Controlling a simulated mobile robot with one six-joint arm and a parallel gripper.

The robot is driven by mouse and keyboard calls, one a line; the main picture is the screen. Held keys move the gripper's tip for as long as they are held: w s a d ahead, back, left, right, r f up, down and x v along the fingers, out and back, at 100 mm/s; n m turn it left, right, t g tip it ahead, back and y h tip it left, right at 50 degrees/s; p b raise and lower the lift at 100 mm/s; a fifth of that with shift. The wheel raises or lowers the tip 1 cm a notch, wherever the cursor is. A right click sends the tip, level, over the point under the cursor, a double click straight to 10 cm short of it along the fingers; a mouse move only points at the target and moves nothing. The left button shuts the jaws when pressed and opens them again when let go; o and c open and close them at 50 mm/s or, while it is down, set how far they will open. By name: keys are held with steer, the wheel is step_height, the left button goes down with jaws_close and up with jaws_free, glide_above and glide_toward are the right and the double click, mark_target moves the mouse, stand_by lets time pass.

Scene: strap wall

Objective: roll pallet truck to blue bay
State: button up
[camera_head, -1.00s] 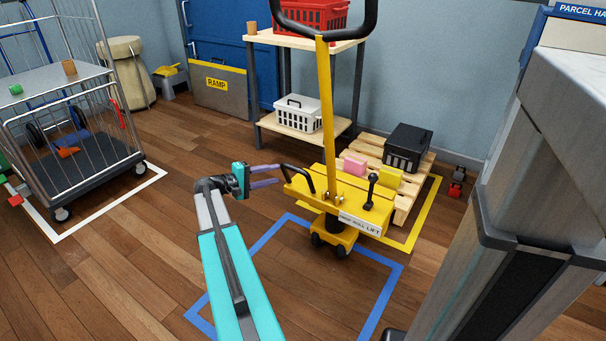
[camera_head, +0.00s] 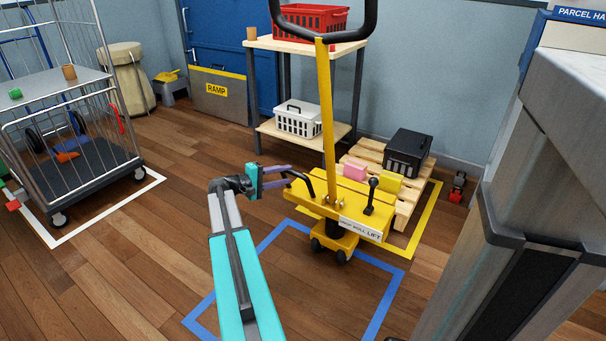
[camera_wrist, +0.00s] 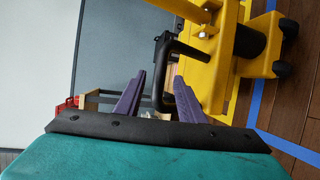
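The yellow pallet truck (camera_head: 352,205) stands partly over the back part of the blue floor outline (camera_head: 224,288), its tall yellow handle (camera_head: 327,120) upright. Its far end meets the wooden pallet (camera_head: 409,200) in the yellow outline. My gripper (camera_head: 288,177) is at the truck's left side by a small black grab handle (camera_head: 301,181). In the wrist view the two purple fingers (camera_wrist: 158,98) are apart, with the black grab handle (camera_wrist: 167,75) between or just beyond them. I cannot tell whether they touch it.
A wire roll cage (camera_head: 75,150) stands at left in a white outline. A wooden shelf (camera_head: 300,132) with red and white crates is behind the truck. A large grey machine (camera_head: 530,190) blocks the right. Floor inside the blue outline's front is clear.

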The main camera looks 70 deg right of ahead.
steer(key=b+x, duration=0.2)
steer(key=x, duration=0.7)
steer(key=shift+c, duration=0.5)
jaws_close()
